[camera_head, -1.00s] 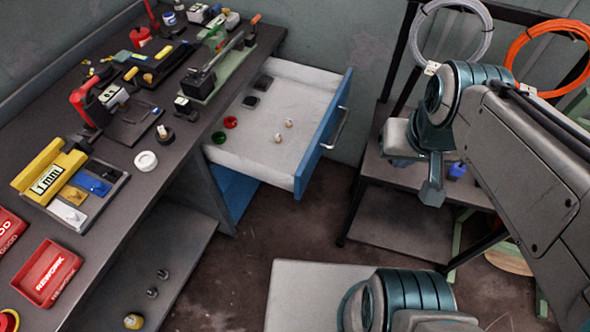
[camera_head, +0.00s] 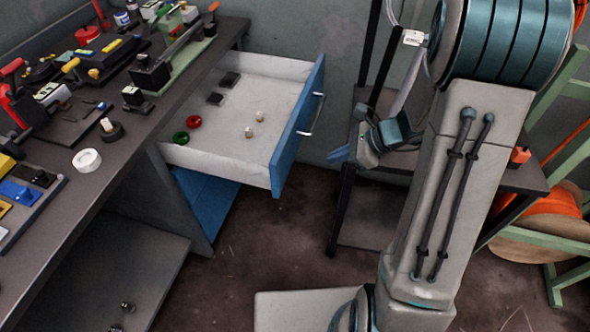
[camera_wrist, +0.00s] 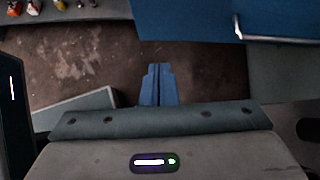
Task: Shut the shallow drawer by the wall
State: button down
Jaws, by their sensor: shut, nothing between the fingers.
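The shallow drawer (camera_head: 236,156) is pulled out from under the workbench beside the back wall. It has white insides, a blue front (camera_head: 298,128) and a bar handle (camera_head: 318,112). Small red, green, black and pale parts lie in it. My gripper (camera_head: 338,154) is shut and empty, to the right of the drawer front and apart from it, pointing left. In the wrist view its closed blue fingers (camera_wrist: 158,84) are over the floor, with the blue drawer front (camera_wrist: 205,18) and its handle (camera_wrist: 275,40) at the upper right.
The cluttered workbench (camera_head: 110,165) runs along the left, with a lower shelf (camera_head: 95,262). A dark rack (camera_head: 372,217) stands close behind and below my gripper. An orange cable spool (camera_head: 560,205) is at the right. The floor (camera_head: 270,245) before the drawer is clear.

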notch_tip(320, 180, down, 2)
jog(key=w+m, duration=0.1)
jog(key=b, duration=0.1)
send_near(285, 169)
jog(key=x, duration=0.5)
jog(key=shift+s+d+f, duration=0.1)
jog(key=shift+d+f, duration=0.1)
jog(key=shift+f, duration=0.15)
jog(key=shift+a, duration=0.5)
